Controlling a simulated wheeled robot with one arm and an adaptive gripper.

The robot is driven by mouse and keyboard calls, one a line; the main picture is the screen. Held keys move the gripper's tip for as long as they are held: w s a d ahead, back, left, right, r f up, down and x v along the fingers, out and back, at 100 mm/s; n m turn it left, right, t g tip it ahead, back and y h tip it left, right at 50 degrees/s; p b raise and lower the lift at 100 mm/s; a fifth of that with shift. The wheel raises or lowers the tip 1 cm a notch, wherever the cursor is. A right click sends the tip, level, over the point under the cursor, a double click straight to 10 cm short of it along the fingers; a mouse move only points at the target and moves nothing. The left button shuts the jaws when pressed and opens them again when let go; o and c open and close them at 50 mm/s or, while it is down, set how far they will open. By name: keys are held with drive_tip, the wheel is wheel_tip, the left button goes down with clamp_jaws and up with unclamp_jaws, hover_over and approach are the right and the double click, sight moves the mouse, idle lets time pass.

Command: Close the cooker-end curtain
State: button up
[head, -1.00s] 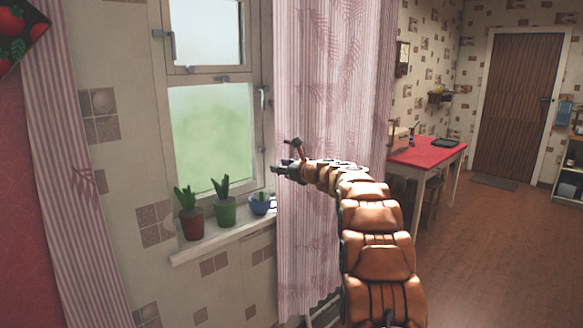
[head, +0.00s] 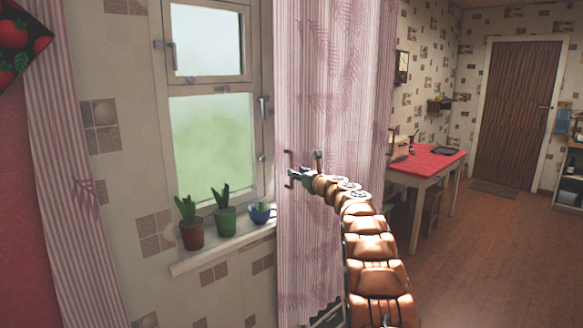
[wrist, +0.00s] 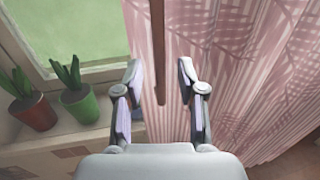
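A pink striped curtain with a leaf pattern (head: 335,90) hangs at the right side of the window, gathered in folds. A second pink striped curtain (head: 65,150) hangs at the left. I cannot tell from these frames which is the cooker-end one. My gripper (head: 291,170) is in front of the right curtain, near its window-side edge. In the wrist view my gripper (wrist: 158,85) is open, its two fingers spread apart. A thin brown rod (wrist: 158,35) hangs down between the fingers, in front of the curtain's edge. Neither finger visibly grips it.
The window (head: 212,140) has a sill (head: 205,255) with a red pot (head: 191,236), a green pot (head: 225,221) and a blue bowl (head: 262,214), left of my gripper. A red-topped table (head: 428,163) stands beyond the right curtain. The floor at right is clear.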

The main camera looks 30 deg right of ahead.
sight(292, 186)
drive_tip(key=w+p, duration=0.2)
drive_tip(key=shift+w+a+r+p, duration=0.1)
drive_tip(key=shift+w+r+p, duration=0.05)
drive_tip(key=shift+r+p, duration=0.15)
drive_tip(key=shift+w+p, duration=0.7)
drive_tip(key=shift+p, duration=0.4)
drive_tip(key=shift+w+f+p, duration=0.25)
drive_tip(key=shift+w+p, duration=0.05)
drive_tip(key=shift+p, duration=0.15)
drive_tip(key=shift+c, duration=0.2)
clamp_jaws()
